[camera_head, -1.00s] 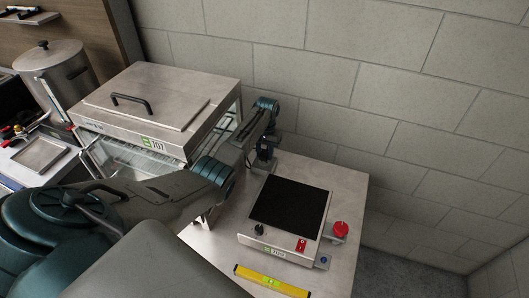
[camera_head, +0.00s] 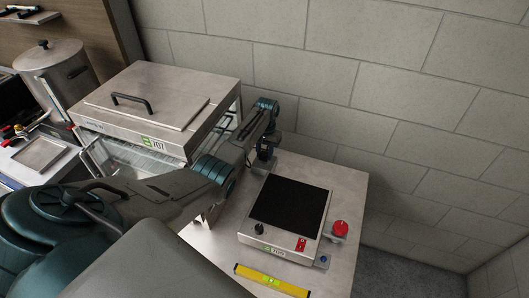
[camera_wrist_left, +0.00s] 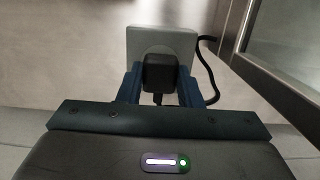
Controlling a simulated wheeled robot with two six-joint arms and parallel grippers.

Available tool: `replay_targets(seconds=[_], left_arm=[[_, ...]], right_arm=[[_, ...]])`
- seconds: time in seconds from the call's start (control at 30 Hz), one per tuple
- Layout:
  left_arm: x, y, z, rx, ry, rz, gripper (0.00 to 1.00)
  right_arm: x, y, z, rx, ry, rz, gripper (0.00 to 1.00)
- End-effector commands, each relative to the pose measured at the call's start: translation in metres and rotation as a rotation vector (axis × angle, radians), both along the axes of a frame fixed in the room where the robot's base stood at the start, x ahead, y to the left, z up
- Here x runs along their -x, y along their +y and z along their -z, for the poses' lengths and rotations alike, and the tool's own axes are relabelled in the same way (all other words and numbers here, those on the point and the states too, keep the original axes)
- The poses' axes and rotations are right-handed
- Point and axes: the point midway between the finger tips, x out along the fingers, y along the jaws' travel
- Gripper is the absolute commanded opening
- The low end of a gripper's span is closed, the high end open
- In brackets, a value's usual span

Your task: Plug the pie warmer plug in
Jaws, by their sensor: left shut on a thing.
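My left gripper (camera_head: 260,165) is low behind the hot plate's back left corner, near the wall. In the left wrist view its two blue fingers (camera_wrist_left: 160,88) are shut on a black plug (camera_wrist_left: 160,72). The plug is in front of a square grey socket plate (camera_wrist_left: 162,37) and overlaps its lower middle. I cannot tell whether it is seated or only close. A black cable (camera_wrist_left: 205,68) loops at the right of the plate. The steel cabinet marked 707 (camera_head: 185,115), likely the pie warmer, stands left of the gripper. My right gripper is not in view.
A yellow level (camera_head: 272,281) lies at the front. A steel pot (camera_head: 52,68) stands at the far left. The block wall (camera_head: 400,100) closes off the back.

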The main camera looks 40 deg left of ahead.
Motion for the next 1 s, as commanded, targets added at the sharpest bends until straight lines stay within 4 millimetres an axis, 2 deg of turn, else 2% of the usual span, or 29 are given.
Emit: replay_targets(seconds=[0.87, 0.9, 1.0], left_arm=[[0.0, 0.0, 0.018, 0.0, -0.001, 0.0, 0.12], [0.0, 0.0, 0.017, 0.0, -0.001, 0.0, 0.4], [0.0, 0.0, 0.017, 0.0, -0.001, 0.0, 0.57]], right_arm=[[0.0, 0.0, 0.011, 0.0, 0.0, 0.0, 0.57], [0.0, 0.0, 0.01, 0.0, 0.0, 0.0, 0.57], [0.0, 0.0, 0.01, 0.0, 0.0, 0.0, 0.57]])
